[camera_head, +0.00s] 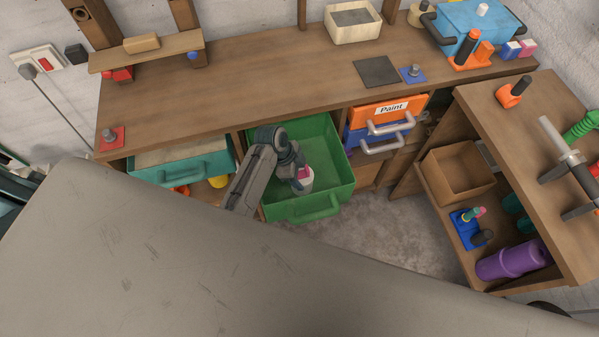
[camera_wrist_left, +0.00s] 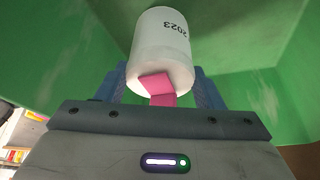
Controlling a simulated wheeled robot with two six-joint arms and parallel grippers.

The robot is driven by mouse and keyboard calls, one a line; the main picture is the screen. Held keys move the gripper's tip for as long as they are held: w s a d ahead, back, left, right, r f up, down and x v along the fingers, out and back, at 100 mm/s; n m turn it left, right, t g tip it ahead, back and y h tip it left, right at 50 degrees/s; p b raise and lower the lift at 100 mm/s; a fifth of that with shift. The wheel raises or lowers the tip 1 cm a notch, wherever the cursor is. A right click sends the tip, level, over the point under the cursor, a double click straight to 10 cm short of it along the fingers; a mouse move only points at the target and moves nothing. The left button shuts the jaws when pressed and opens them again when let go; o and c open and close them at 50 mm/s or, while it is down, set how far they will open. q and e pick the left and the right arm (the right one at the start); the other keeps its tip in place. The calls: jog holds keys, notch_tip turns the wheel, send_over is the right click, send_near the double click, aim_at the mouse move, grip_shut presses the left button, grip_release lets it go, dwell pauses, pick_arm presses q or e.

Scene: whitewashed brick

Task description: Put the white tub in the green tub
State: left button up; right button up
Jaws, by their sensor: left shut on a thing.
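The green tub (camera_head: 322,205) is an open drawer-like bin with a front handle, below the wooden bench top. My left gripper (camera_head: 301,183) reaches down into it and is shut on the white tub (camera_head: 305,177), whose upper part is largely hidden by the gripper in the head view. In the left wrist view the white tub (camera_wrist_left: 161,45) is a white cylinder marked "2023", between the fingers of my left gripper (camera_wrist_left: 160,88). Green walls (camera_wrist_left: 60,50) surround it there. I cannot tell whether it touches the green tub's floor. My right gripper is not in view.
A teal drawer (camera_head: 185,170) is left of the green tub. Orange (camera_head: 380,112) and blue (camera_head: 365,138) drawers with handles are on its right. An open cabinet with a purple cylinder (camera_head: 510,262) stands at right. A large grey surface (camera_head: 180,270) fills the foreground.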

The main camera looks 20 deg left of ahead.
pick_arm(q)
jog(key=shift+f, duration=0.3)
jog(key=shift+f, duration=0.15)
jog(key=o, duration=1.3)
jog(key=shift+r, duration=0.2)
jog(key=b+v, duration=0.1)
jog(key=v, duration=1.1)
jog(key=shift+b, duration=0.35)
jog(key=shift+s+d, duration=0.1)
